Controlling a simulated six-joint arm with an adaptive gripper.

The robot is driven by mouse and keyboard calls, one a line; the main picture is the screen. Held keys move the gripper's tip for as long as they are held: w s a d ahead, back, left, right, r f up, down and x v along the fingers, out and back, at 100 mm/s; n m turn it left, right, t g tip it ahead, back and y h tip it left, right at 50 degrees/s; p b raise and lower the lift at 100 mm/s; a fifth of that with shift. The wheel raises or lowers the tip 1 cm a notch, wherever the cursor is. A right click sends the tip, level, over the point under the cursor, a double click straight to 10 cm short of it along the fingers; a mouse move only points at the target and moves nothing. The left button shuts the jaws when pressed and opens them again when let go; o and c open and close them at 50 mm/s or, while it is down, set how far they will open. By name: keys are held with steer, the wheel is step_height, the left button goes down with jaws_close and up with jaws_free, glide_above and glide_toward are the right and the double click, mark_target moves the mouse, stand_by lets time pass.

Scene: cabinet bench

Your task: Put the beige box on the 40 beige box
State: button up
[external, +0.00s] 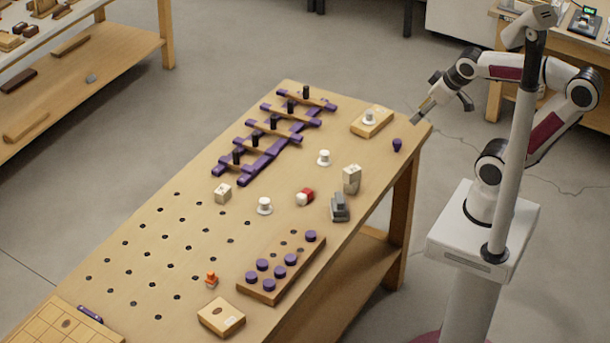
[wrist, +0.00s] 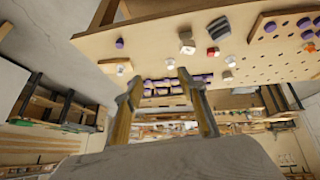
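A small beige box (external: 222,193) with dark marks sits on the table left of a white knob; it also shows in the wrist view (wrist: 227,76). A taller beige box (external: 352,179) stands near the table's right edge, behind the grey object; it also shows in the wrist view (wrist: 187,42). The print on both is too small to read, so I cannot tell which is the 40 box. My gripper (external: 420,113) is near the table's far right corner, away from both boxes. In the wrist view its fingers (wrist: 159,79) are apart with nothing held between them.
A purple rack (external: 262,163) with black pegs stands at the back. A red-and-white cube (external: 305,197), white knobs (external: 264,206), a grey object (external: 340,207) and a board with purple discs (external: 270,289) share the table. Bare wood lies between them.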

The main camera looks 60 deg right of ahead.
steer(key=shift+g+y, duration=0.4)
steer(key=shift+y, duration=0.3)
steer(key=s+a, duration=0.1)
steer(key=s, duration=0.1)
steer(key=s+a+f, duration=0.1)
steer(key=s+a, duration=0.1)
steer(key=shift+a, duration=0.25)
